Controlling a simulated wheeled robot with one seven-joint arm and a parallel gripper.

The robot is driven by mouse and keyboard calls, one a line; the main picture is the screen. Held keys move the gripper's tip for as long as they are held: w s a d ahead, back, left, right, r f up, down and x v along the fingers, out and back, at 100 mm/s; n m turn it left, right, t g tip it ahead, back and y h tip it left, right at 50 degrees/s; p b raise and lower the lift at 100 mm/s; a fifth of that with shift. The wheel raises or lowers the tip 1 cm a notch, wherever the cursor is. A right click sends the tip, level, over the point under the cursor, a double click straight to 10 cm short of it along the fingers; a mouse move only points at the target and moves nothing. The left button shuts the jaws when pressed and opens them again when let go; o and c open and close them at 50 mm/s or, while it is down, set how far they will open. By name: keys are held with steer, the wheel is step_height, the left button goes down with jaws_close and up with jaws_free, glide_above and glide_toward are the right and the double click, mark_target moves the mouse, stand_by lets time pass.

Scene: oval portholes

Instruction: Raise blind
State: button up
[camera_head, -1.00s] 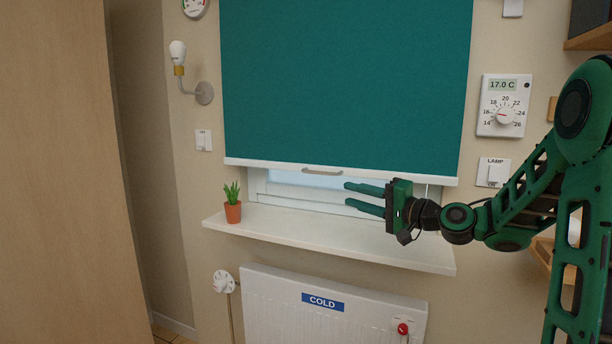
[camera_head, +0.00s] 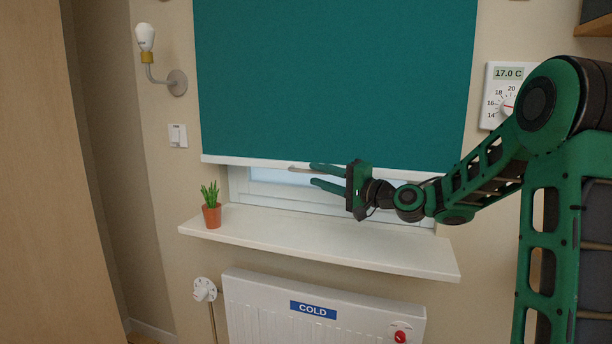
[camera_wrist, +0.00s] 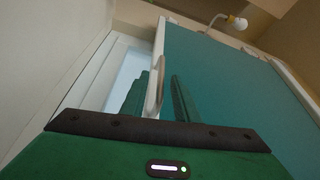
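The teal blind (camera_head: 335,80) hangs over most of the window, with a white bottom bar (camera_head: 232,161) and a pale handle (camera_head: 298,169) at the middle of that bar. A strip of window shows below it. My gripper (camera_head: 320,176) is at the handle, fingers pointing left, one finger higher than the other. In the wrist view, the handle (camera_wrist: 154,92) lies between the two open fingers (camera_wrist: 158,98) of my gripper, and the blind (camera_wrist: 225,85) fills the right side. I cannot tell whether either finger touches the handle.
A white sill (camera_head: 330,241) juts out below the window, with a potted cactus (camera_head: 211,206) at its left end. A wall lamp (camera_head: 160,65) is left of the blind, a thermostat (camera_head: 499,90) right. A radiator (camera_head: 300,290) is below.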

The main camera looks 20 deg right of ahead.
mark_target(308, 172)
steer(key=shift+x, duration=2.3)
jaws_close()
